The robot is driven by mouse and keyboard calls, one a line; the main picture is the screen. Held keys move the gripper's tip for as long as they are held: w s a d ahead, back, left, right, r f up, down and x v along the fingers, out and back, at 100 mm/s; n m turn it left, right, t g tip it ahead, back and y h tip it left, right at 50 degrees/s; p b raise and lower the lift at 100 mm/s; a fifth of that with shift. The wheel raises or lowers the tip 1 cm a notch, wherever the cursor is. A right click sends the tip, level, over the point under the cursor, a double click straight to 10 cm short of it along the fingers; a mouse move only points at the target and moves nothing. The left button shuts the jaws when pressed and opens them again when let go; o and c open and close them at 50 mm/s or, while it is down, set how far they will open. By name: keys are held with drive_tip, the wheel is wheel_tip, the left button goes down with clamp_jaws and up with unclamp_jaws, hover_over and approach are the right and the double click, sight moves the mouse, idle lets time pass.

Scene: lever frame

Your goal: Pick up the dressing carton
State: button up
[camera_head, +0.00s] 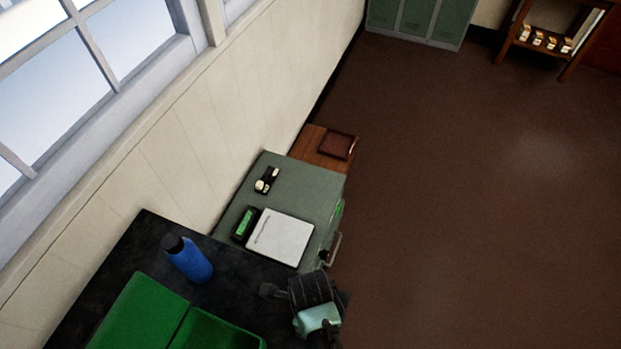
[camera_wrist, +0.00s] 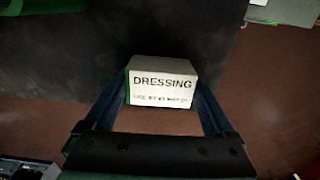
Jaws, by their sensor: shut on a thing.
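The dressing carton (camera_wrist: 161,82) is a small white box with the word DRESSING in dark print and a green side at its left. It shows in the wrist view between the two fingers of my gripper (camera_wrist: 163,98), one finger along each side. My gripper is shut on it. In the head view my gripper (camera_head: 312,290) is at the right end of the black tabletop (camera_head: 120,262). The carton cannot be made out for certain there. Whether the carton touches the tabletop cannot be told.
A blue bottle (camera_head: 188,258) and an open green box (camera_head: 140,312) stand on the black tabletop. Beside it is a grey-green cabinet (camera_head: 305,180) with a white pad (camera_head: 280,238) and small items on top. A window wall borders the left; brown floor at right is clear.

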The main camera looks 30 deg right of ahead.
drive_tip(key=shift+r, duration=0.15)
wheel_tip(320, 180, up, 10)
drive_tip(key=shift+f+b, duration=0.15)
drive_tip(key=shift+b, duration=0.35)
drive_tip(key=shift+w+a+f+n+b, duration=0.2)
drive_tip(key=shift+w+a+n, duration=0.05)
drive_tip(key=shift+n, duration=0.35)
drive_tip(key=shift+w+a+f+n+b, duration=0.15)
drive_tip(key=shift+w+a+n+b, duration=0.05)
drive_tip(key=shift+n, duration=0.4)
drive_tip(key=w+a+f+n+b, duration=0.1)
drive_tip(key=w+a+n+b, duration=0.1)
drive_tip(key=n, duration=0.6)
drive_tip(key=w+a+f+n+b, duration=0.1)
drive_tip(key=w+a+n, duration=0.2)
drive_tip(key=n, duration=0.6)
drive_tip(key=w+a+f+n+b, duration=0.1)
drive_tip(key=w+a+n+b, duration=0.1)
drive_tip(key=n, duration=0.7)
drive_tip(key=shift+w+a+b, duration=0.3)
drive_tip(key=shift+w+a, duration=0.1)
drive_tip(key=shift+a, duration=0.4)
